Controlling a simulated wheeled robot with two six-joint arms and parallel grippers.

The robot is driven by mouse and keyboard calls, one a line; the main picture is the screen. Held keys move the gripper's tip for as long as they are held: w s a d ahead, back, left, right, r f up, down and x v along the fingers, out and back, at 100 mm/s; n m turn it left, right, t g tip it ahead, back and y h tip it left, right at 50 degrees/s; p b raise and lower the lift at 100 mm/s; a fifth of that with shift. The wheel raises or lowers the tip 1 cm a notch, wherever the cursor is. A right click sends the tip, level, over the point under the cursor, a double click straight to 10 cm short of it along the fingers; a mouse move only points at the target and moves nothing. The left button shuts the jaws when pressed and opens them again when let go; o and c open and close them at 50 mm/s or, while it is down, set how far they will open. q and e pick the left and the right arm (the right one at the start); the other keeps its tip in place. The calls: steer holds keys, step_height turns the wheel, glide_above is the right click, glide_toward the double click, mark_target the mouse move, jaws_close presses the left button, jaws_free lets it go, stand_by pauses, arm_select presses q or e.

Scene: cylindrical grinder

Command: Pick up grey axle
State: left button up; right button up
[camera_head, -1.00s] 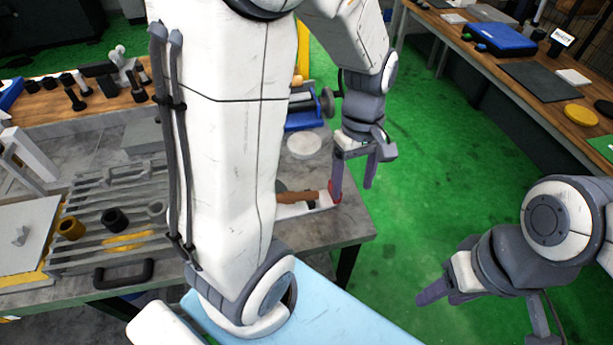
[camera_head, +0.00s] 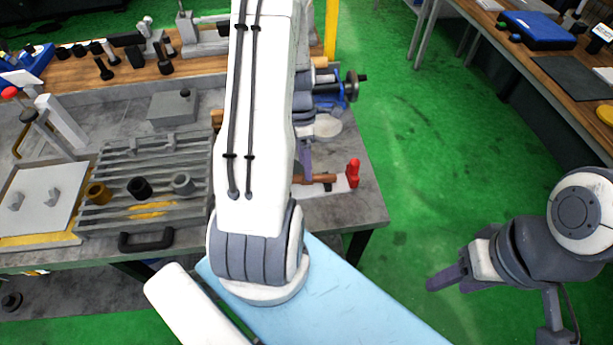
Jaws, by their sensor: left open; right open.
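A short grey cylindrical piece (camera_head: 183,184), which may be the grey axle, sits on the ribbed grey tray (camera_head: 120,215) on the near table. It is beside a black cylinder (camera_head: 139,187) and a brown-gold one (camera_head: 98,193). My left gripper (camera_head: 305,165) is mostly hidden behind my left forearm. One finger shows to the right of the tray, apart from the grey piece, and the gripper is open. My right gripper (camera_head: 452,279) is open and empty over the green floor at the right.
A brown-handled tool (camera_head: 314,179) and a red clamp-like part (camera_head: 353,172) lie near the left gripper. A white plate (camera_head: 40,200) is left of the tray. A blue machine (camera_head: 330,97) stands behind. A long bench (camera_head: 520,62) is at the right, with open floor between.

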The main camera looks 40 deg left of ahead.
arm_select(q)
steer(key=shift+p+x, duration=0.55)
steer(key=shift+x, duration=1.75)
jaws_close()
steer(key=shift+r, duration=0.1)
